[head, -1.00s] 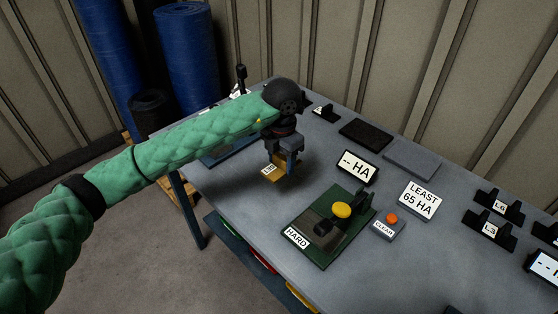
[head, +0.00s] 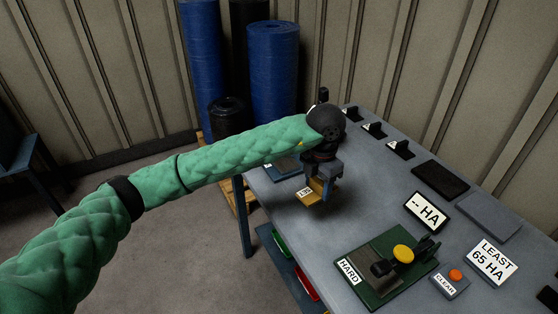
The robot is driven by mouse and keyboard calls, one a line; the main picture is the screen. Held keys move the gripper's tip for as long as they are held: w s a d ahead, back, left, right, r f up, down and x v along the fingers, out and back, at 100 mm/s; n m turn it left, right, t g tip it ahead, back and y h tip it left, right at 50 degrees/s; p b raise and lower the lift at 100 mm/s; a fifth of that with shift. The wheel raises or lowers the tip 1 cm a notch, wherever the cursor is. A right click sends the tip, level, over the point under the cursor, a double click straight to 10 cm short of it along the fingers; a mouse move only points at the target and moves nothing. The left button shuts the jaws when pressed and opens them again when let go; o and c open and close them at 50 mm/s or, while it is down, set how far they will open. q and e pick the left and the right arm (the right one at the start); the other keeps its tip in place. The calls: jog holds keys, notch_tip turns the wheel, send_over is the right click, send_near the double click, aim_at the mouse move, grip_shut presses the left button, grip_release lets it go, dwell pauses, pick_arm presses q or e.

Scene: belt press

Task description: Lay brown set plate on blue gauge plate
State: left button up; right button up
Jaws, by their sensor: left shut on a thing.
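My left gripper (head: 322,188) points down over the left part of the grey table. It is shut on a brown-yellow plate (head: 318,192), the brown set plate, with a small white label on its left end. The plate appears to be held a little above the table, with a dark shadow around it. The blue gauge plate (head: 283,172) lies near the table's left edge, behind and left of the held plate. My left forearm hides much of it. My right gripper is not in view.
A green press base marked HARD (head: 383,268) with a yellow knob stands in front right. An "-- HA" display (head: 427,212), an orange CLEAR button (head: 455,275) and dark and grey pads (head: 440,179) lie to the right. Several black holders (head: 400,149) line the back edge.

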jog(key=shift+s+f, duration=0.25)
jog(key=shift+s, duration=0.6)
